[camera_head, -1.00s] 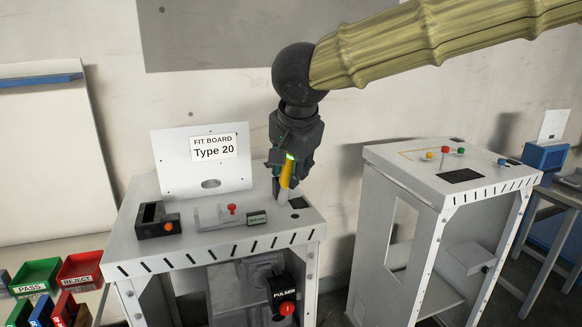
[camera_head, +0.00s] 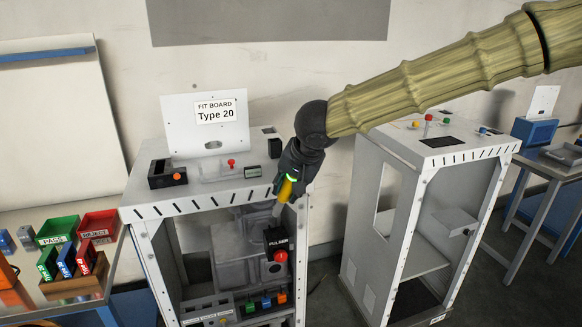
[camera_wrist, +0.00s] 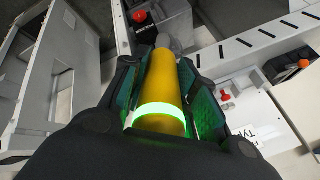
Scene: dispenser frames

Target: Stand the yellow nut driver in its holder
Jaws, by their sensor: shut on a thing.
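The yellow nut driver (camera_head: 286,190) is held in my gripper (camera_head: 289,182), its handle up and its grey shaft pointing down, slightly tilted. In the wrist view, the yellow handle (camera_wrist: 160,85) lies between the two jaws, which are shut on it. The driver hangs at the front right corner of the near frame, just below its top edge and above the black PULSER box (camera_head: 277,240). Its tip is hard to make out against the frame. Low in the frame stand small green, blue and orange pieces (camera_head: 266,302); I cannot tell whether the holder is there.
The near frame's top (camera_head: 150,200) carries the FIT BOARD panel (camera_head: 210,135), a black box and a red knob. A red knob (camera_head: 280,256) sits on the PULSER box. A second frame (camera_head: 420,170) stands right, with a gap between. Coloured bins (camera_head: 57,231) stand left.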

